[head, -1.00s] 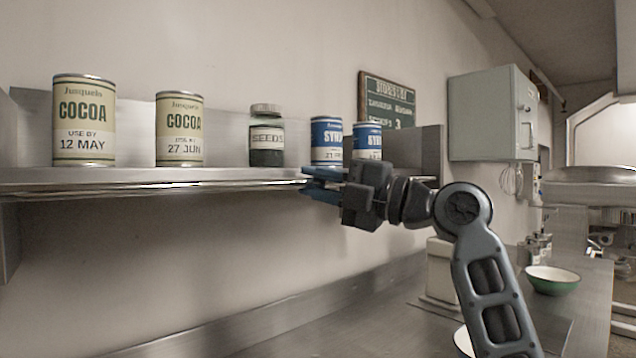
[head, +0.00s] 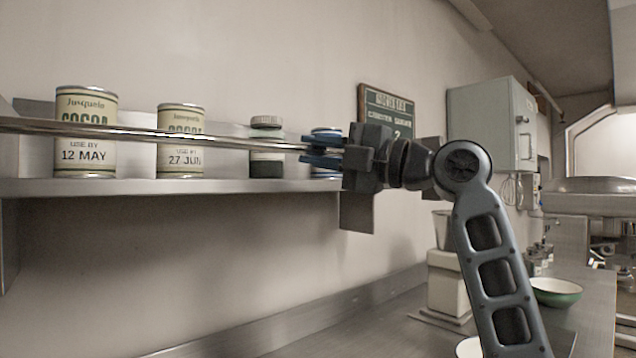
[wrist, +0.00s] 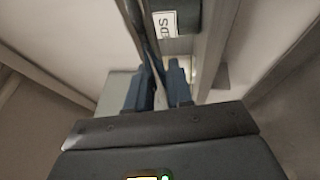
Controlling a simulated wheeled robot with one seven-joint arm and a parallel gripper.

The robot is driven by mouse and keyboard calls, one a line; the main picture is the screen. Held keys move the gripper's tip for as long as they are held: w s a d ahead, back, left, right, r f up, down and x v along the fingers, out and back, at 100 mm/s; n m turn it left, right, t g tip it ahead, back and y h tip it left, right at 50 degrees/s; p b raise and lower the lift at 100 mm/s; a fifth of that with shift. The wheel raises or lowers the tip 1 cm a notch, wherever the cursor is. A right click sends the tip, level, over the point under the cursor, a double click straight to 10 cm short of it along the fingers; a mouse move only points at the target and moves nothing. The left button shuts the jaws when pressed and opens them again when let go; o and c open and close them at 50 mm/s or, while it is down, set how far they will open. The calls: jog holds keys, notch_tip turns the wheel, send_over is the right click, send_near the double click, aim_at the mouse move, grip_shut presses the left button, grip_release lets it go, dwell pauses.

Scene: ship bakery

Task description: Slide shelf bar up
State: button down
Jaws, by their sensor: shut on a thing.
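The shelf bar (head: 230,141) is a thin metal rod running across the front of the shelf (head: 230,186). It stands clearly above the shelf edge and crosses in front of the cans at the height of their labels. My gripper (head: 318,151) is shut on the bar near its right part, with blue fingers around it. In the wrist view the bar (wrist: 146,40) runs up and away from between the fingers (wrist: 160,88). The bar's right end is hidden behind my gripper.
On the shelf stand two cocoa cans, one at the left (head: 86,160) and one nearer the middle (head: 181,160), a seeds jar (head: 267,165) and mostly hidden blue syrup cans. A chalkboard (head: 388,100) and wall cabinet (head: 490,120) are behind. A green bowl (head: 556,292) sits on the counter.

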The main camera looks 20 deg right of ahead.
jog(key=shift+r, duration=0.9)
jog(key=c, duration=1.1)
grip_release()
jog(key=shift+f, duration=0.1)
jog(key=b+v, duration=0.2)
jog(key=v, duration=0.5)
jog(key=shift+s+d, duration=0.25)
jog(key=shift+s, duration=0.05)
jog(key=shift+f, duration=0.1)
